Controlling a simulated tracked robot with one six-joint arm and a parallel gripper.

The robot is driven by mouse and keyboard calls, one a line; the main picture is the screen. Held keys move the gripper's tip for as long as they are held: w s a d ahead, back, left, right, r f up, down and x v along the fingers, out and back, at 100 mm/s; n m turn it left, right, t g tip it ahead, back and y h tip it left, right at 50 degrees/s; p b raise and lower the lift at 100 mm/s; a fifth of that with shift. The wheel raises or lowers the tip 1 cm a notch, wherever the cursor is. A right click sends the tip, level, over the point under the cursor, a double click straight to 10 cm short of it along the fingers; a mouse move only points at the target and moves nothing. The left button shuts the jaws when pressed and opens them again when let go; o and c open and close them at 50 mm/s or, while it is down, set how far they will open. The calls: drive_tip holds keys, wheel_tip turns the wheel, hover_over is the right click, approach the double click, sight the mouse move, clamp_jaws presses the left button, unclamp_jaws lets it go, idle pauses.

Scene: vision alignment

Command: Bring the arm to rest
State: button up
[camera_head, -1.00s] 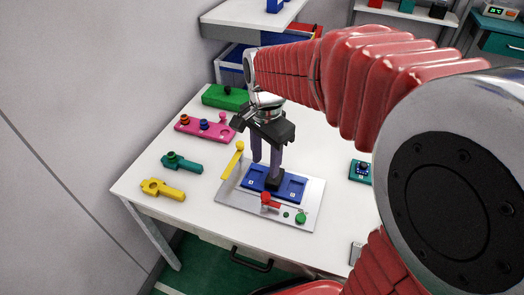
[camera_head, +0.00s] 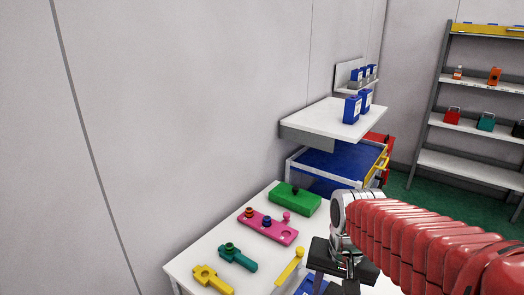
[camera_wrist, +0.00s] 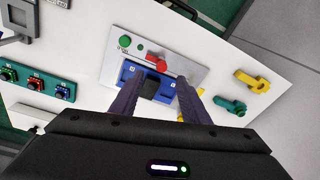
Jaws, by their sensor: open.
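My arm reaches in from the lower right of the head view, and my gripper's body shows at the bottom edge with its fingertips cut off. In the wrist view my gripper (camera_wrist: 161,82) is open, its two dark purple fingers apart and pointing at a blue block (camera_wrist: 131,69) on a grey metal plate (camera_wrist: 122,33). A black piece (camera_wrist: 150,87) on the blue block shows between the fingers. I cannot tell whether the fingers touch it. A red handle (camera_wrist: 156,64) and a green knob (camera_wrist: 125,41) are on the plate.
A yellow lever (camera_head: 290,267), teal part (camera_head: 238,257), yellow part (camera_head: 212,279), pink block (camera_head: 267,227) and green block (camera_head: 296,199) lie on the white table (camera_head: 190,263). Behind are a blue drawer (camera_head: 332,165) and a white shelf (camera_head: 318,115). A wall (camera_head: 180,120) stands on the left.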

drive_tip(key=s+r+n+t, duration=0.4)
drive_tip(key=s+r, duration=0.2)
drive_tip(key=s, duration=0.2)
drive_tip(key=shift+s+d, duration=0.15)
drive_tip(key=shift+d, duration=0.1)
drive_tip(key=shift+c, duration=0.5)
idle(0.9)
